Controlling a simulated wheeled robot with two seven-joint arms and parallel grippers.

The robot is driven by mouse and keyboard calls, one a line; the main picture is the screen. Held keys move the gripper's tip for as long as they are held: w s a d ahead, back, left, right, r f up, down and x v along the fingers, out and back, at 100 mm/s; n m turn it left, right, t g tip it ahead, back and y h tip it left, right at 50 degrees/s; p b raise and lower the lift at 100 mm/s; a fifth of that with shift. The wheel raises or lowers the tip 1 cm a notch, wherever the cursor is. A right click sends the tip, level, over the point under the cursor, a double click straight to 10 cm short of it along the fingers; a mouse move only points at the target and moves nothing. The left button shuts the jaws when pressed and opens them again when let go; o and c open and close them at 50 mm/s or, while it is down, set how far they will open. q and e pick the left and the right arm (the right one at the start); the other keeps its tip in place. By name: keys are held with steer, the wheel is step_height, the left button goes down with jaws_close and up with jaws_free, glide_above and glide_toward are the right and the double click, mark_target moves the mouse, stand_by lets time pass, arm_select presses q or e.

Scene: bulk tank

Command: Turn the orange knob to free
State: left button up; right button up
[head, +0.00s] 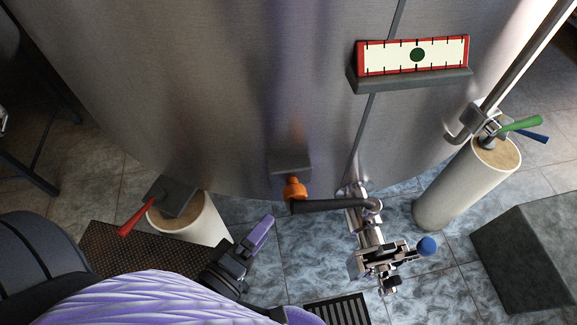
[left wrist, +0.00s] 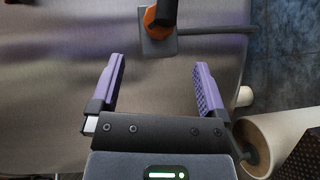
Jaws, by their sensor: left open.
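The orange knob (head: 294,188) sits on a grey plate (head: 290,163) low on the front of the steel tank. A dark lever handle (head: 322,206) shows just right of and below the knob in the head view. In the left wrist view the orange knob (left wrist: 157,22) is at the top, partly hidden by a dark bar in front of it. My left gripper (head: 262,232) is open and empty, below and left of the knob, apart from it. In the left wrist view its two purple fingers (left wrist: 157,88) stand wide apart with the knob beyond them. My right gripper is not in view.
A steel valve pipe with a blue knob (head: 428,246) stands right of the knob. A red lever (head: 136,216) is on a pale post at left, and green (head: 521,125) and blue levers at right. A gauge (head: 414,56) hangs on the tank. A grey block (head: 530,250) stands at right.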

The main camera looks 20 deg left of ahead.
mark_target(293, 195)
arm_select(q)
steer(key=b+x, duration=0.1)
steer(key=x, duration=0.8)
steer(key=shift+w+d+b, duration=0.15)
steer(key=shift+w+b, duration=0.15)
steer(key=shift+b, duration=0.1)
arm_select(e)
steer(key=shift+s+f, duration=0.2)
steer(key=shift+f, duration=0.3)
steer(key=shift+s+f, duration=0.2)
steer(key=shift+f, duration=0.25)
